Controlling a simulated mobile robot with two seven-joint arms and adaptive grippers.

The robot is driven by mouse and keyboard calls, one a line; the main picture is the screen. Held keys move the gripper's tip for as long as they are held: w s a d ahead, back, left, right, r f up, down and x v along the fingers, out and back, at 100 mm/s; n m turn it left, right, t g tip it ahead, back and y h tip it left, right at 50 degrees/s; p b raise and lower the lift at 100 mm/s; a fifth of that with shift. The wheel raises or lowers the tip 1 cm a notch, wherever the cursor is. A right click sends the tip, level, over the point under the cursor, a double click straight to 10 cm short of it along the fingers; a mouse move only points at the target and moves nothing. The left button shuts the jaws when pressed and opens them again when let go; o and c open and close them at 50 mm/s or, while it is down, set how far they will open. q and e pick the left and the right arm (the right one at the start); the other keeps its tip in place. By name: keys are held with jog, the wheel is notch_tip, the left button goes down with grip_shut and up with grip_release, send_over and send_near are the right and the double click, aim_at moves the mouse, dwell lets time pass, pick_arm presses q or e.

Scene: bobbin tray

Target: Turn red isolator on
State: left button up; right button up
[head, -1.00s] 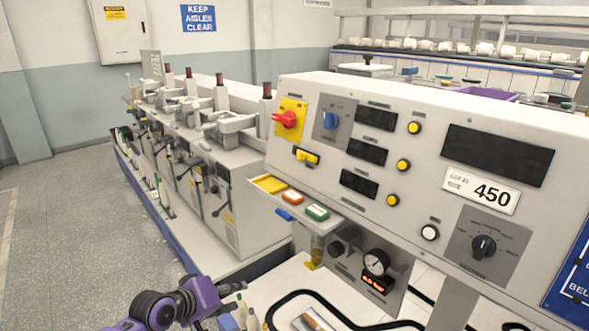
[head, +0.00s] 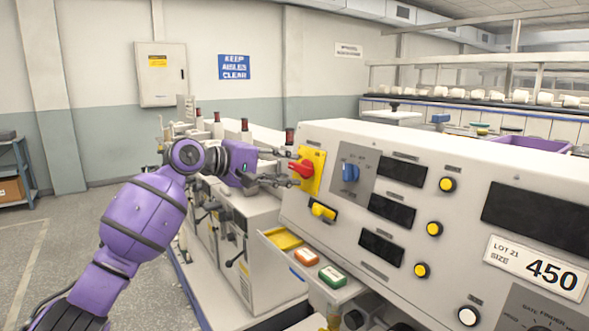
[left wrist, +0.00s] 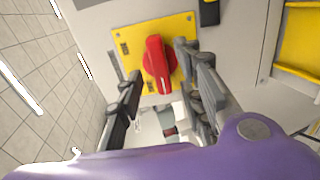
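The red isolator (head: 302,168) is a red rotary handle on a yellow plate (head: 314,174) at the left end of the grey control panel. In the left wrist view the red handle (left wrist: 158,64) stands upright in the picture on its yellow plate (left wrist: 184,32). My left gripper (head: 291,168) is raised at the panel's left end, its fingers open and pointing at the handle. In the left wrist view the fingers (left wrist: 157,65) lie either side of the handle with gaps. Whether they touch it I cannot tell. My right gripper is out of view.
A blue rotary switch (head: 350,173) sits right of the isolator, and a yellow switch (head: 323,211) below it. A shelf with a yellow tray (head: 283,239) juts out beneath. Winding machines (head: 240,225) stand behind my left arm. Floor is clear at left.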

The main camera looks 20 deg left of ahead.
pick_arm(q)
jog(key=shift+x, duration=1.4)
grip_shut()
